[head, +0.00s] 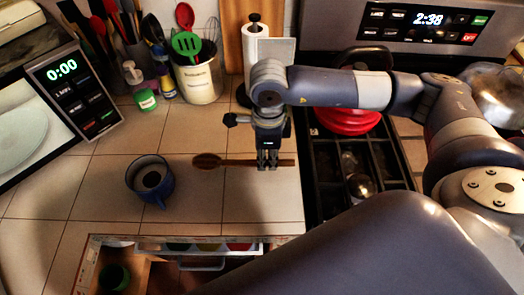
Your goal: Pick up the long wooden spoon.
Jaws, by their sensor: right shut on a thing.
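The long wooden spoon (230,162) is brown and lies crosswise over the tiled counter, its bowl to the left and its handle to the right. My right gripper (267,166) points down over the handle, right of the spoon's middle, and is shut on it. The spoon is at or just above the counter; I cannot tell whether it touches the tiles. The part of the handle between the fingers is hidden. My left gripper is not in view.
A blue mug (150,180) stands left of the spoon. A utensil crock (198,78) and a paper towel roll (254,50) stand behind. The stove (318,165) with a red pot (347,120) is to the right. An open drawer (200,263) lies below the counter's front edge.

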